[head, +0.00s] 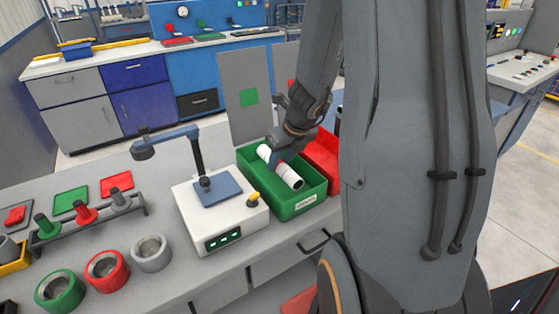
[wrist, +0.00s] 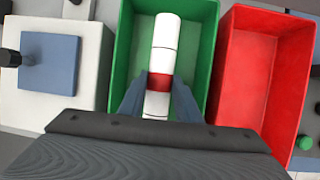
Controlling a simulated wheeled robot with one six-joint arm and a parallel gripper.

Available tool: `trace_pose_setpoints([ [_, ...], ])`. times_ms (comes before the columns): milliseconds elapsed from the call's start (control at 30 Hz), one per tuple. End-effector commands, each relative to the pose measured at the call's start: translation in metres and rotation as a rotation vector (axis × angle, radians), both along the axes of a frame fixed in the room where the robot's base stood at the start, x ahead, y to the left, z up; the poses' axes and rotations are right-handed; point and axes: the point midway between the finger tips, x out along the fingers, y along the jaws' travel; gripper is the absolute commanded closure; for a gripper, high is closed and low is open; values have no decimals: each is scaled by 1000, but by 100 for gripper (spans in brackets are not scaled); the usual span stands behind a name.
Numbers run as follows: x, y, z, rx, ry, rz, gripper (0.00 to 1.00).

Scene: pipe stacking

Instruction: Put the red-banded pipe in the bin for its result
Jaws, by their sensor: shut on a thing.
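The white pipe (wrist: 166,38) has a red band (wrist: 158,81) around its middle. It also shows in the head view (head: 289,177), where the band is hidden. My gripper (wrist: 159,92) is shut on the pipe at the band, one finger on each side. The pipe is over or inside the green bin (head: 308,206), lying lengthwise within its outline. I cannot tell whether it touches the floor. The green bin also shows in the wrist view (wrist: 122,60). The red bin (wrist: 265,95) stands to its right, looks empty in the wrist view, and is partly behind my arm in the head view.
A white test device (head: 222,217) with a blue plate (head: 218,190) and a lit green display (head: 223,241) stands left of the green bin. Green, red and grey rings (head: 151,253) and a rack of plugs (head: 84,213) are further left.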

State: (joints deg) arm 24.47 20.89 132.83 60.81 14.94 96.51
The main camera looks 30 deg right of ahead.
Motion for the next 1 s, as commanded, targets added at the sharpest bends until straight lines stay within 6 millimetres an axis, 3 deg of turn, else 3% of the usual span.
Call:
trace_pose_setpoints([
  [867, 0, 0, -2, 0, 0, -1, 97],
  [900, 0, 0, -2, 0, 0, -1, 68],
  [1000, 0, 0, -2, 0, 0, -1, 51],
])
